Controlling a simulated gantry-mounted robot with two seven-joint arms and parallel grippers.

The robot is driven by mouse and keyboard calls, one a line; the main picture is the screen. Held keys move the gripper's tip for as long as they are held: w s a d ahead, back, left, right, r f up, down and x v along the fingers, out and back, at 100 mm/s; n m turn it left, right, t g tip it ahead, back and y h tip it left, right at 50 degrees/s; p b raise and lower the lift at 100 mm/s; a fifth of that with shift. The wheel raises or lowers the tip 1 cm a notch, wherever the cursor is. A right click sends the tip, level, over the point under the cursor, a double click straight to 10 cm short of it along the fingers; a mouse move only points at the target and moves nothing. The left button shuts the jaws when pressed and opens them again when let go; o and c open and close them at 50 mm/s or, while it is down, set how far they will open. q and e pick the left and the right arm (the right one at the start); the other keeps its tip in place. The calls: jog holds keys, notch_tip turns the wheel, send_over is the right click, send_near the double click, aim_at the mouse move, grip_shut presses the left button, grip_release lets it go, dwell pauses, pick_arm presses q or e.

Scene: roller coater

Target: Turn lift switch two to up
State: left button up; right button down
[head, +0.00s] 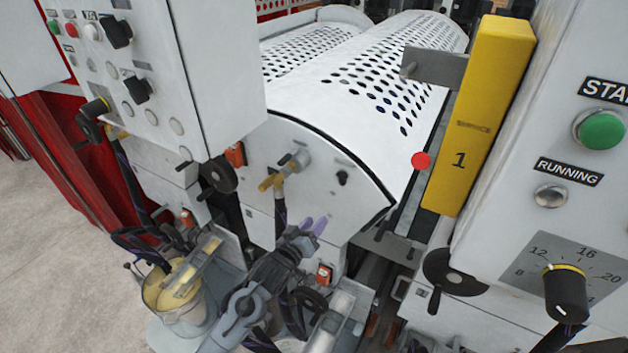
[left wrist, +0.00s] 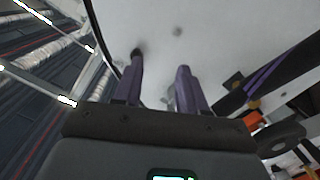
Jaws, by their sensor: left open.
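A small black switch (head: 342,178) sits on the white rounded end panel (head: 322,192) of the roller coater in the head view. Its label is too small to read, so I cannot tell if it is lift switch two. My left gripper (head: 313,226) has purple fingers and is in front of this panel, below the switch and apart from it in the picture. In the left wrist view the left gripper (left wrist: 160,62) is open and empty, facing the white panel. A small dark spot shows at its left fingertip. My right gripper is not in view.
A brass-coloured fitting (head: 290,168) and a dark handwheel (head: 218,174) stick out left of the switch. A yellow bar (head: 480,115) marked 1 and a control panel (head: 590,190) stand on the right. A bucket (head: 180,296) stands at lower left.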

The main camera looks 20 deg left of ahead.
pick_arm(q)
jog(key=t, duration=0.1)
send_near(339, 180)
jog(key=s, duration=0.1)
jog(key=w, duration=0.4)
jog(key=w+p, duration=0.1)
jog(key=w, duration=0.3)
jog(key=shift+d, duration=0.25)
jog(key=shift+w+d, duration=0.1)
jog(key=shift+w, duration=0.95)
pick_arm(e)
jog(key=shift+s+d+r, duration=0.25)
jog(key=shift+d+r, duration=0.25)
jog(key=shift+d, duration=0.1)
pick_arm(q)
grip_shut()
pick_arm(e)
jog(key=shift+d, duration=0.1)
